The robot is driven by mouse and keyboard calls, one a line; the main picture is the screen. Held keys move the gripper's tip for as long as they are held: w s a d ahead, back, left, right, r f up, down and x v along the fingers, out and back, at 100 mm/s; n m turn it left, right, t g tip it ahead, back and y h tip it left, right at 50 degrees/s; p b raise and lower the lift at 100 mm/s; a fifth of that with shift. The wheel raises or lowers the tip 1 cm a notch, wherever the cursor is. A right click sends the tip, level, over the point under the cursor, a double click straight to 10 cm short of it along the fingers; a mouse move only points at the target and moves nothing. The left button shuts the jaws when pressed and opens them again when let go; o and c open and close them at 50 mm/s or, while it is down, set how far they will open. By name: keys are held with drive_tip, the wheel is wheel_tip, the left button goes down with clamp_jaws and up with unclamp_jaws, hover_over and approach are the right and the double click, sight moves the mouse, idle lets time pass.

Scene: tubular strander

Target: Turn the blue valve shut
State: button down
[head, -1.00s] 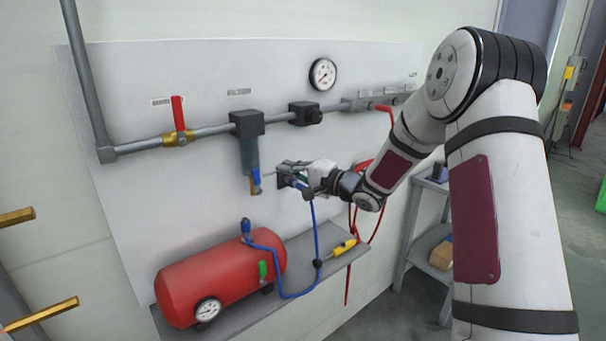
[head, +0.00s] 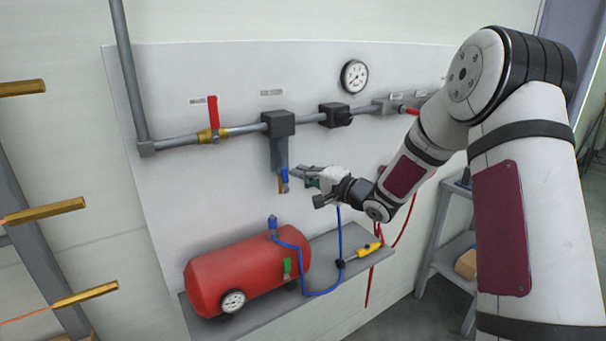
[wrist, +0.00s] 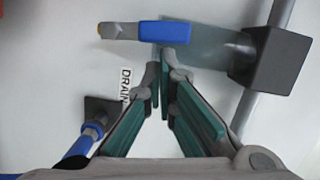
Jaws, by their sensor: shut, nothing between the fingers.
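The blue valve handle (head: 284,175) hangs at the bottom of the filter bowl on the wall panel. In the wrist view the blue lever (wrist: 165,32) lies across the picture just past my fingertips, with its brass end to the left. My gripper (head: 292,172) is right beside the handle in the head view. In the wrist view my gripper (wrist: 163,62) has its fingertips together, with nothing between them. The fingertips are very close to the lever; I cannot tell whether they touch it. A DRAIN label (wrist: 125,86) is on the panel near it.
Above are the filter head (head: 278,123), a grey pipe and a red-handled valve (head: 213,115). Below, a red tank (head: 245,272) stands on a shelf with a blue hose (head: 308,294). A blue fitting (wrist: 92,133) is at lower left in the wrist view. Brass bars (head: 45,212) stick out at left.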

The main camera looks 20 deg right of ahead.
sight(287, 170)
drive_tip(key=shift+s+a+r+n+p, duration=0.1)
drive_tip(key=shift+a+r+n+p, duration=0.15)
drive_tip(key=shift+a+n+p, duration=0.25)
drive_tip(key=n, duration=0.1)
drive_tip(key=a+n+p, duration=0.1)
drive_tip(key=h, duration=0.1)
drive_tip(key=shift+s+a+r+n+g+p, duration=0.2)
drive_tip(key=shift+s+r+n+g+p, duration=0.1)
drive_tip(key=shift+n, duration=0.1)
drive_tip(key=shift+a, duration=0.2)
idle(0.7)
